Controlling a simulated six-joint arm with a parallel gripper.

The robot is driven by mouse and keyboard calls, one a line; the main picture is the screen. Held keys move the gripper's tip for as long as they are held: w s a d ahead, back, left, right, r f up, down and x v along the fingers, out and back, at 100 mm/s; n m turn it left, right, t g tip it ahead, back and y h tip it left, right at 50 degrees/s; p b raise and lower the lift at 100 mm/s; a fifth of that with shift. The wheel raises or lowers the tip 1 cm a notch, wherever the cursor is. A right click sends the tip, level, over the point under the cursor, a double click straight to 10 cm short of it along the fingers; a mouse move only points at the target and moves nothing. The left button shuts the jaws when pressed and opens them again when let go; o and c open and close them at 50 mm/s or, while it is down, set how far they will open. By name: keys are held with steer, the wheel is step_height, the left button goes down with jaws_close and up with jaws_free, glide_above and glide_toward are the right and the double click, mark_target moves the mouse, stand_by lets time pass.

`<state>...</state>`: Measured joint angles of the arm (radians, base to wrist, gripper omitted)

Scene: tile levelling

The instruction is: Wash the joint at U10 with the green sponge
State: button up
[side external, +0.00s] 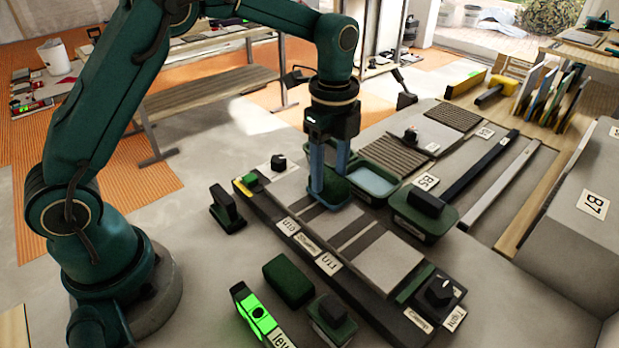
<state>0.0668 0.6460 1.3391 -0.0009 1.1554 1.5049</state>
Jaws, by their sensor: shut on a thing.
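My gripper (329,190) points straight down with its two blue-grey fingers low over the grey tiled strip. It is shut on a dark green piece (338,187), which looks like the green sponge and is partly hidden by the fingers. The piece is at or just above the tile surface; I cannot tell whether it touches. The U10 label (288,225) is on the strip's near edge, to the lower left of my gripper. The joint there is not clearly visible, being partly behind the fingers. The U11 label (328,263) lies further along the edge.
A dark green block (288,281) and a bright green level (256,313) lie in front of the strip. A water tray (375,183) stands right behind my gripper. A black-handled tool (226,209) is at left, and a green-based box (424,213) marked B5 at right.

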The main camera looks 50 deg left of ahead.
steer(key=shift+w+f, duration=0.15)
steer(key=shift+w, duration=0.7)
steer(key=shift+s, duration=3.4)
steer(key=shift+s, duration=0.1)
steer(key=shift+s, duration=1.05)
step_height(320, 180, up, 8)
steer(key=shift+w, duration=0.1)
